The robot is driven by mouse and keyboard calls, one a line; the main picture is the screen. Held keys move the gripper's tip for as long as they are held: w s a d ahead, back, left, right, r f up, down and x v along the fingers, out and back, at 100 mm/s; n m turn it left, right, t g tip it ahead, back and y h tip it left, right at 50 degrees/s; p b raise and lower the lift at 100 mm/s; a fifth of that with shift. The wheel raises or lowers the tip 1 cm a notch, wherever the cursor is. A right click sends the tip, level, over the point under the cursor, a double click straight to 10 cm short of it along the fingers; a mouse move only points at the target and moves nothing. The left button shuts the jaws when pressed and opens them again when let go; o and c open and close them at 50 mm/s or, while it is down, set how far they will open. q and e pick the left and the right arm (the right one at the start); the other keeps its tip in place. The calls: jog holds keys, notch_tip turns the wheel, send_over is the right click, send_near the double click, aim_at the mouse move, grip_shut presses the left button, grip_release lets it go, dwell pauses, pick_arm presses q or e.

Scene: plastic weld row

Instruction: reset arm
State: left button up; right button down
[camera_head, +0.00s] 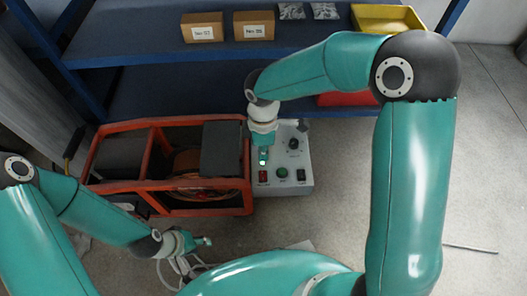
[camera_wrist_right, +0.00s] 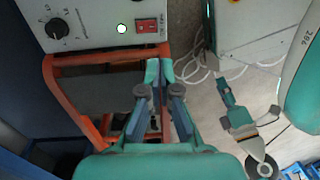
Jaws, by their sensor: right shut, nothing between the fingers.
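My right gripper (camera_head: 263,156) hangs over the left part of a light grey control box (camera_head: 303,160), its fingers pointing down. In the right wrist view its two fingers (camera_wrist_right: 160,72) are together with nothing between them, over the orange frame. Whether it touches the box cannot be told. My left gripper (camera_head: 203,242) is low at the left, in front of the orange frame and well apart from the right one. It also shows in the right wrist view (camera_wrist_right: 222,86), where its fingers are too small to judge.
An orange-framed machine (camera_head: 150,205) stands left of the control box, with white cables (camera_wrist_right: 196,68) near my left gripper. A blue shelf (camera_head: 170,52) behind bears two brown boxes (camera_head: 202,27) and a yellow bin (camera_head: 385,18). The floor at the right is mostly clear.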

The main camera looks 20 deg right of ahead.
jog(key=shift+d, duration=0.1)
jog(key=s+d+f+m+g, duration=0.2)
jog(key=s+d+f+g, duration=0.15)
jog(key=s+f, duration=0.45)
jog(key=s+a+f+m+t+y, duration=0.3)
jog(key=s+a+f+m+y, duration=0.1)
jog(key=s+f+m, duration=0.7)
jog(key=w+r+m+t+p, duration=0.1)
jog(key=w+r+m+p, duration=0.1)
jog(key=r+p, duration=1.1)
jog(key=w+d+r+m+t+p, duration=0.1)
jog(key=w+r+m+p, duration=0.1)
jog(key=r+p, duration=1.2)
jog(key=shift+w+r, duration=0.25)
jog(key=shift+w, duration=0.05)
